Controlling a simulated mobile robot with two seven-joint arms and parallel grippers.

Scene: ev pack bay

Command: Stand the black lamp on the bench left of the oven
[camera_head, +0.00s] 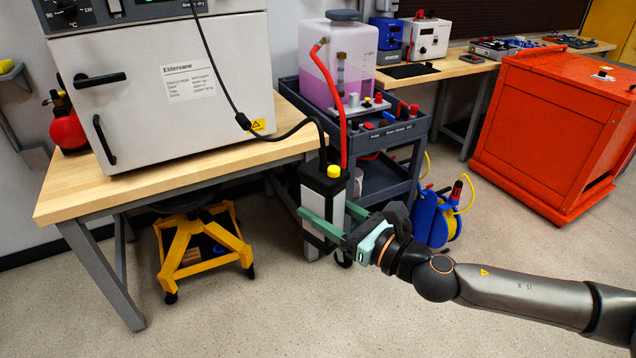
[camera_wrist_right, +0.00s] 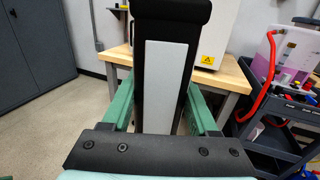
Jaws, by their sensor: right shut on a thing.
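The black lamp (camera_head: 325,195) is a tall upright block with a pale front panel and a yellow knob on top. My right gripper (camera_head: 325,214) is shut on it, one green finger on each side, beyond the bench's right end. In the right wrist view the lamp (camera_wrist_right: 170,85) stands between the green fingers (camera_wrist_right: 162,105). The white oven (camera_head: 215,120) sits on the wooden bench (camera_head: 70,195). Bare bench top shows along its front and left. A red round bottle (camera_head: 68,128) with a black top stands at the oven's left, partly hidden. My left gripper is out of view.
A black cable (camera_head: 285,135) hangs over the oven front and runs towards the lamp's top. A dark cart (camera_head: 395,135) with a pink-filled tank (camera_head: 340,60) stands behind the lamp. A yellow stool (camera_head: 205,245) is under the bench. An orange cabinet (camera_head: 545,130) stands right. Front floor is clear.

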